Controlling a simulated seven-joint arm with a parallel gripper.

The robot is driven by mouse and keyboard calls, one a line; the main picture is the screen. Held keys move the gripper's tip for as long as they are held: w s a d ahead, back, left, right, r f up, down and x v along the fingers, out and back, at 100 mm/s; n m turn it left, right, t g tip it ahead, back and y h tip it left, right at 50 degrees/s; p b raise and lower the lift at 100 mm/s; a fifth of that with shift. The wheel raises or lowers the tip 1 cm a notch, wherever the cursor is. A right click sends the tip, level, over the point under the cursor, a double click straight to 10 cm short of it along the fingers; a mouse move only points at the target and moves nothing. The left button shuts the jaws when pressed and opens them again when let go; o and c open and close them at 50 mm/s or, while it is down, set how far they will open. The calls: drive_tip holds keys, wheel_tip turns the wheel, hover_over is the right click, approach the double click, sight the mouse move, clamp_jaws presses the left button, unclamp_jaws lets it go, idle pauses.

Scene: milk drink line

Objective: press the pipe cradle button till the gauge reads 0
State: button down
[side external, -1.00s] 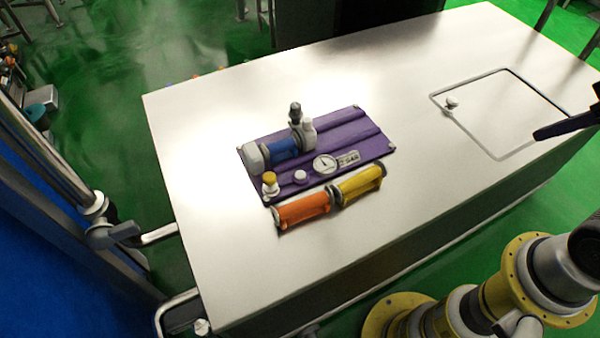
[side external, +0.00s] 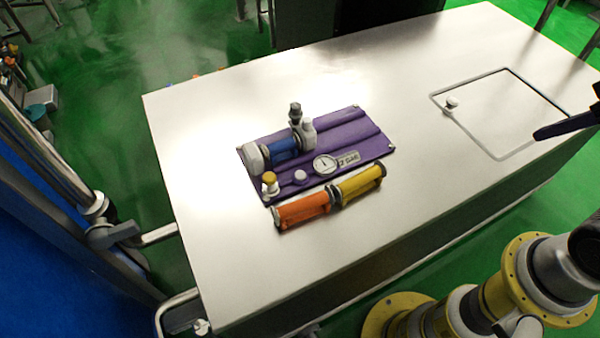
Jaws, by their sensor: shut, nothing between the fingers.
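The purple pipe cradle plate (side external: 363,132) lies on the steel table, with a blue pipe section (side external: 284,149) held in it between grey fittings. A small round white-faced gauge (side external: 325,165) sits near its front edge; its needle is too small to read. A white round knob (side external: 301,176) is left of the gauge, and a yellow-capped knob (side external: 270,180) stands at the front left corner. I cannot tell which knob is the button. My gripper (side external: 538,135) shows as a dark shape at the right edge, shut and empty, far from the cradle and touching nothing visible.
An orange cylinder (side external: 302,210) and a yellow cylinder (side external: 360,186) lie end to end along the plate's front. An upright fitting (side external: 296,115) rises behind the blue pipe. A square hatch with a knob (side external: 451,104) is on the right. The steel table (side external: 420,200) is otherwise clear.

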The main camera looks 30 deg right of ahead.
drive_tip(key=w+r+m+t, duration=0.2)
drive_tip(key=w+r+t, duration=0.15)
drive_tip(key=w, duration=0.45)
drive_tip(key=w+r+m+t, duration=0.2)
drive_tip(key=w+r, duration=0.3)
drive_tip(key=w, duration=0.3)
drive_tip(key=w+a+f+y, duration=0.2)
drive_tip(key=w+a+f, duration=0.1)
drive_tip(key=w+a, duration=0.4)
drive_tip(key=w+a+f+y, duration=0.1)
drive_tip(key=w+a+f, duration=0.3)
drive_tip(key=w, duration=0.6)
drive_tip(key=a+f+g, duration=0.1)
drive_tip(key=a+f, duration=0.3)
drive_tip(key=f, duration=0.4)
drive_tip(key=s+a+f+n+g+y, duration=0.1)
drive_tip(key=a+f, duration=0.4)
drive_tip(key=f, duration=0.3)
drive_tip(key=a+f+n+g+y, duration=0.1)
drive_tip(key=a+f, duration=0.3)
drive_tip(key=f, duration=0.4)
drive_tip(key=shift+s+a+f+g, duration=0.15)
drive_tip(key=shift+s+a+g, duration=0.1)
drive_tip(key=shift+a+g, duration=0.1)
